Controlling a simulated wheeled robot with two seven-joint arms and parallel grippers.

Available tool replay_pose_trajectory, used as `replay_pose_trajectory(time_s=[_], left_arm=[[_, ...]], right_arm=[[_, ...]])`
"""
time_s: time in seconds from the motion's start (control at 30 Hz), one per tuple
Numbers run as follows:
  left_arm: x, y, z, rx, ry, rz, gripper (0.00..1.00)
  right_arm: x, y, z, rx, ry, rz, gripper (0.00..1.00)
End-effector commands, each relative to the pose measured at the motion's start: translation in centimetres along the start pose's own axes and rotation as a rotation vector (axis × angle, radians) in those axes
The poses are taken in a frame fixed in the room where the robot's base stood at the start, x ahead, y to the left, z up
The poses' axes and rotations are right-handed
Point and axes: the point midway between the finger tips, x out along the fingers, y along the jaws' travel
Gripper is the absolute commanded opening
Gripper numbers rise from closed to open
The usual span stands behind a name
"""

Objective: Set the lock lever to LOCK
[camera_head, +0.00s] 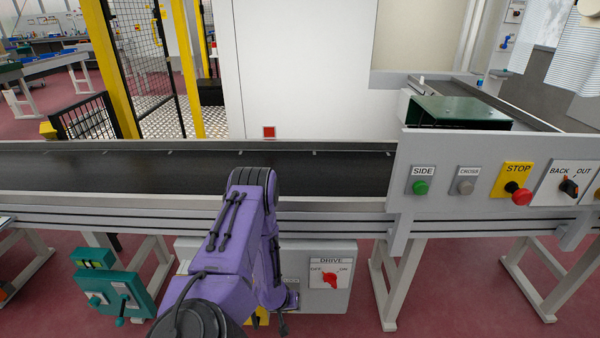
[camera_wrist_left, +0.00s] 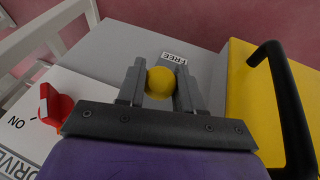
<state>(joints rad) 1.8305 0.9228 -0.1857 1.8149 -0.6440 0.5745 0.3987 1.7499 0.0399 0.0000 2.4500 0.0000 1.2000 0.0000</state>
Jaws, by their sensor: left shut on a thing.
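The lock lever shows as a round yellow knob (camera_wrist_left: 160,80) in the left wrist view. My left gripper (camera_wrist_left: 158,92) is shut on this knob, one dark finger on each side. The lever's shaft is hidden below the knob and the gripper. A white FREE label (camera_wrist_left: 174,58) lies on the grey box just beyond the knob, upside down in this view. In the head view my purple left arm reaches down in front of the grey box (camera_head: 344,250) and hides the lever. A label (camera_head: 291,281) there is partly covered. My right gripper is not in view.
A red DRIVE switch (camera_head: 332,279) sits right of my arm on the box. A yellow part with a black handle (camera_wrist_left: 290,105) stands close to the gripper. The conveyor (camera_head: 110,172) runs above the box. A teal unit with levers (camera_head: 108,290) is at left.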

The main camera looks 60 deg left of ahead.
Motion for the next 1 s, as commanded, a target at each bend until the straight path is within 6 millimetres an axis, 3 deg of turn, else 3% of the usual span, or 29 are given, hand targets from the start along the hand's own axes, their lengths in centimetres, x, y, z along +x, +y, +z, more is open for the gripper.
replay_pose_trajectory(time_s=[0.43, 0.47, 0.5, 0.83, 1.0], left_arm=[[-0.1, -0.3, 0.1, -0.003, -0.010, -0.005, 0.00], [-0.1, -0.3, 0.1, -0.002, -0.010, -0.005, 0.45], [-0.1, -0.2, 0.1, -0.002, -0.010, -0.005, 0.58], [-0.5, -0.1, -0.1, -0.003, -0.008, -0.003, 0.60], [-4.1, 0.1, -0.3, -0.005, -0.008, -0.001, 0.60]], right_arm=[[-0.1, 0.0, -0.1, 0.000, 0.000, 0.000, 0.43], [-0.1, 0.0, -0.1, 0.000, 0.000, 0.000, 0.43], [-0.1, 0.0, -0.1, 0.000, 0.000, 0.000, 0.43], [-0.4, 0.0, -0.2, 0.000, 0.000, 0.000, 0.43], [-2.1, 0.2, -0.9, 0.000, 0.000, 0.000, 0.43]])
